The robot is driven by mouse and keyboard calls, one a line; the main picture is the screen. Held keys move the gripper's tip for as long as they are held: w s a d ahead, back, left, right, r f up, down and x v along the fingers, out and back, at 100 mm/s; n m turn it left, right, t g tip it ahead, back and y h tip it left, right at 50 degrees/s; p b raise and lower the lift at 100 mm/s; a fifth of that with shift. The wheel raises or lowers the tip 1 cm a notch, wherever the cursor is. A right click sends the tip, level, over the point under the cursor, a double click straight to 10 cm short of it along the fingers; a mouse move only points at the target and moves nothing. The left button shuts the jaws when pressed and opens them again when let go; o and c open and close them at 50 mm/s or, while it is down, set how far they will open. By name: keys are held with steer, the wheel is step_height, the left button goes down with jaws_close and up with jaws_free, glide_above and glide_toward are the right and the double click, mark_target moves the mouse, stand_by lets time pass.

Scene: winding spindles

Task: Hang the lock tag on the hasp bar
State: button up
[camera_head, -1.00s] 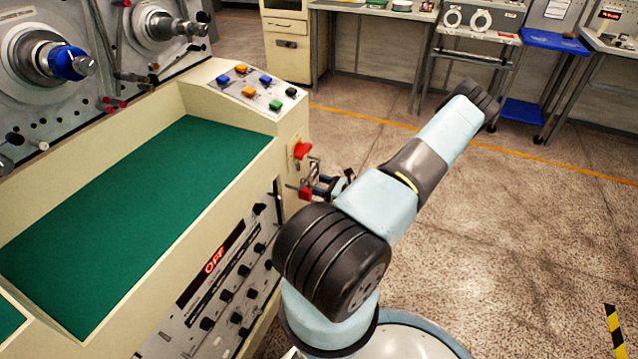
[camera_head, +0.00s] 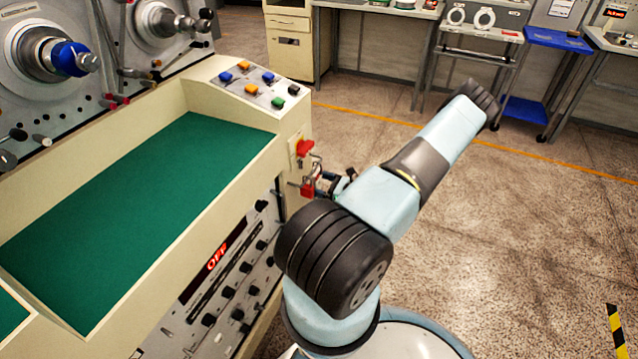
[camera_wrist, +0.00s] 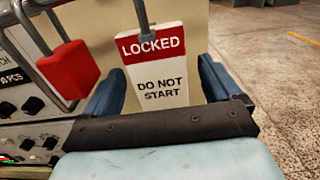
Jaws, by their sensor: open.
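The white lock tag (camera_wrist: 160,85) has a red band reading LOCKED over DO NOT START. In the wrist view it hangs upright from a grey metal hook (camera_wrist: 143,14) through its top; what the hook's upper end rests on is out of frame. My gripper (camera_wrist: 157,82) is open, with one blue finger on each side of the tag and gaps between. A red padlock (camera_wrist: 69,68) hangs on grey metal bars left of the tag. In the head view the padlock (camera_head: 308,188) hangs below a red switch handle (camera_head: 304,147), and my arm largely hides the gripper and tag.
The cream machine cabinet (camera_head: 240,98) with a green work surface (camera_head: 130,215) stands to the left. Its front control panel (camera_head: 225,285) shows a lit red display. Open floor (camera_head: 530,250) lies right of my arm. Benches and a blue cart (camera_head: 555,40) stand at the back.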

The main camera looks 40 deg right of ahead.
steer(key=shift+s, duration=0.1)
steer(key=v, duration=1.3)
steer(key=shift+s, duration=0.25)
steer(key=shift+d+f, duration=0.1)
